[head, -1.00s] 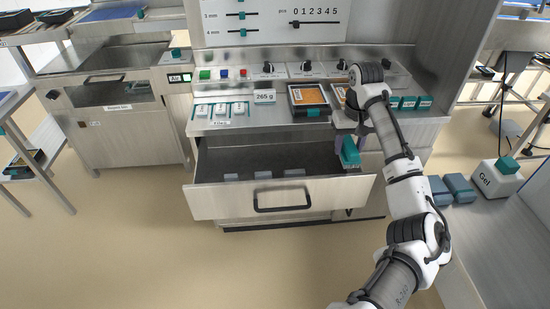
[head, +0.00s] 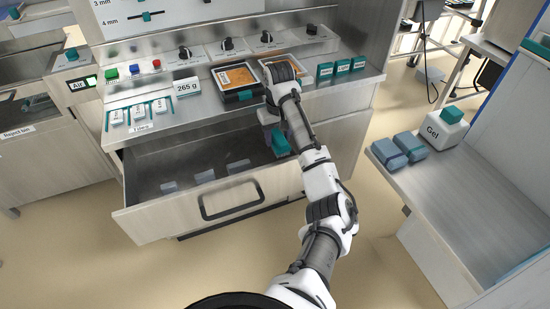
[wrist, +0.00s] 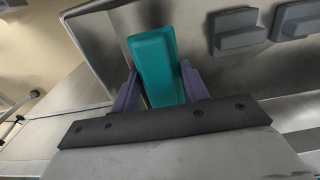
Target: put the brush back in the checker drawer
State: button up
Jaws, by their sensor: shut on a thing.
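The brush shows as a teal block (wrist: 158,66) in the wrist view, between the two purple fingers of my gripper (wrist: 160,92). My gripper is shut on it. In the head view the teal brush (head: 280,142) is at the right end of the open drawer (head: 158,219), partly hidden by my arm. My gripper (head: 272,124) is over or inside the drawer's right part. I cannot tell whether the brush touches the drawer floor. The drawer is pulled out and holds several grey-blue blocks (head: 204,176) on its floor.
Above the drawer, the counter bears a black tray with orange contents (head: 236,80), a 265 g display (head: 187,87) and small white pieces (head: 138,112). To the right, a side table (head: 460,185) bears blue packs (head: 410,146) and a Gel container (head: 444,128). The drawer's middle is free.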

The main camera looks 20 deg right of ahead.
aim_at(278, 134)
notch_tip(278, 134, down, 8)
jog(key=shift+d+r, duration=0.1)
dwell(0.4)
jog(key=o, duration=1)
jog(key=shift+c, duration=0.2)
notch_tip(278, 134, up, 12)
jog(key=shift+r+p, duration=0.1)
jog(key=shift+p, duration=0.85)
